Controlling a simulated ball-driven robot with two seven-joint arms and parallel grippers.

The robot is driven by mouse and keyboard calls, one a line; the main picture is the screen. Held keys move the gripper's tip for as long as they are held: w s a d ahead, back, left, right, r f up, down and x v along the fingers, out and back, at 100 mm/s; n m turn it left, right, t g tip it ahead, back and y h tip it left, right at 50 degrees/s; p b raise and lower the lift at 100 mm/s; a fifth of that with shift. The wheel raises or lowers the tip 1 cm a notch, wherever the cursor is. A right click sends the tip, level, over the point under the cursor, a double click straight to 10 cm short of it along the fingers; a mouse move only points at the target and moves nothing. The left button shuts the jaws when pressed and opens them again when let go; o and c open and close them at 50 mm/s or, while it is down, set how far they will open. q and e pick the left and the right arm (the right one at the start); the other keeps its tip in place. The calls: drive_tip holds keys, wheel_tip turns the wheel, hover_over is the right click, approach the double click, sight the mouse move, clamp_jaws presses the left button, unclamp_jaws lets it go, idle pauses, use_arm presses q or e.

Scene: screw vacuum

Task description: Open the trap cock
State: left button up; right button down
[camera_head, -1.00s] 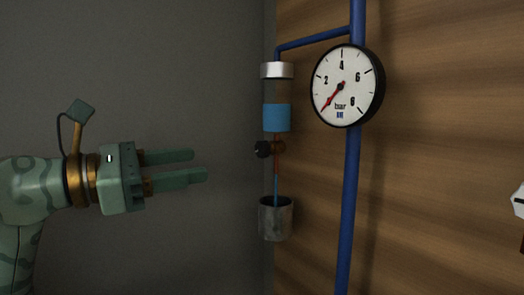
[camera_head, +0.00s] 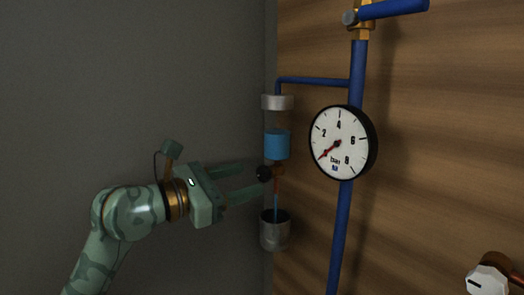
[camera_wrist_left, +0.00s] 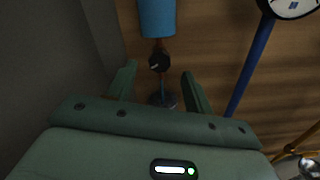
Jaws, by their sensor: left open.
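The trap is a clear cylinder with a metal cap (camera_head: 277,102) and blue contents (camera_head: 277,145). Below it is the trap cock, with a black round knob (camera_head: 264,172) on a copper-coloured body (camera_head: 279,173). The knob also shows in the left wrist view (camera_wrist_left: 159,62). A thin blue line (camera_head: 276,204) runs down from the cock to a grey metal cup (camera_head: 276,236). My left gripper (camera_head: 256,179) is open and empty, its fingertips close to the knob. In the wrist view the knob appears between and just beyond the fingertips; I see no contact. My right gripper is not in view.
A blue pipe (camera_head: 340,220) runs up the wooden wall right of the trap, with a round pressure gauge (camera_head: 343,142) and a brass valve with blue lever (camera_head: 392,9) on top. A white knob (camera_head: 487,281) is at lower right. A grey wall stands left.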

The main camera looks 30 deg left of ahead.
sight(260, 176)
use_arm(q)
drive_tip(key=p+x, duration=0.1)
drive_tip(key=x, duration=0.4)
drive_tip(key=shift+w+d+f+p, duration=0.1)
drive_tip(key=shift+w+p, duration=0.25)
drive_tip(key=shift+c, duration=0.3)
drive_tip(key=c, duration=0.9)
